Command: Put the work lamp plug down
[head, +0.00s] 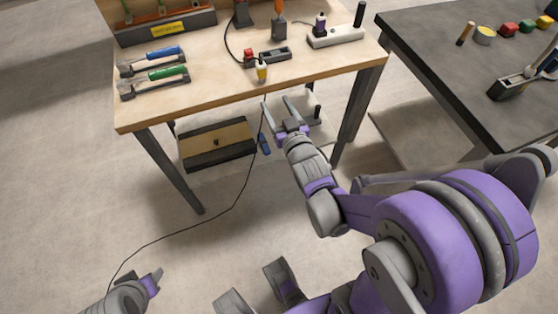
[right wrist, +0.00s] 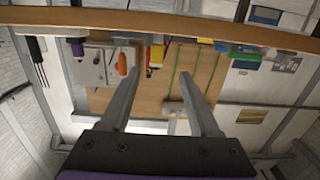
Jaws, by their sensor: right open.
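A small yellow-and-dark piece (head: 262,72) stands near the bench's front edge beside a red piece (head: 249,57) with a black cable. I cannot tell for sure which is the work lamp plug. In the right wrist view the yellow piece (right wrist: 157,54) shows beyond and between my fingertips. My right gripper (head: 275,101) is open and empty, just in front of and below the bench edge; its fingers also show in the right wrist view (right wrist: 158,73). My left gripper (head: 153,280) is at the lower left, apart from everything; its jaws are unclear.
The wooden bench (head: 215,90) holds two hammers (head: 155,72) at left and a white power strip (head: 335,37) at right. A thin dark cable (head: 237,203) trails across the floor. A drawer box (head: 217,145) sits under the bench. A dark table (head: 430,60) stands at right.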

